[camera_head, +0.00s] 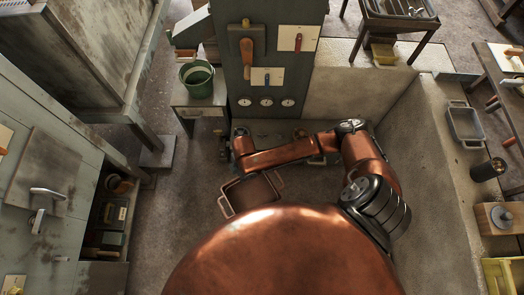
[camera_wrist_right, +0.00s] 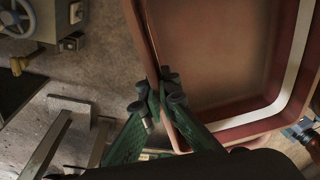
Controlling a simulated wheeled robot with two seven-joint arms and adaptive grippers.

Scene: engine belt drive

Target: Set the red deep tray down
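The red deep tray (camera_head: 251,193) is in the lower middle of the head view, above the floor, with a loop handle at each of its two ends. My copper body covers the area just below it. In the right wrist view the tray (camera_wrist_right: 215,55) fills the upper right, with its open inside showing empty. My right gripper (camera_wrist_right: 160,92) has its green fingers closed on the tray's near left rim or handle; which of the two is hard to tell. My left gripper is not in view.
A dark panel cabinet (camera_head: 268,75) with gauges stands ahead, and a green bucket (camera_head: 197,80) sits on a small bench to its left. A concrete ledge on the right holds a grey tray (camera_head: 465,124) and a dark cylinder (camera_head: 488,170). Floor is clear left of the tray.

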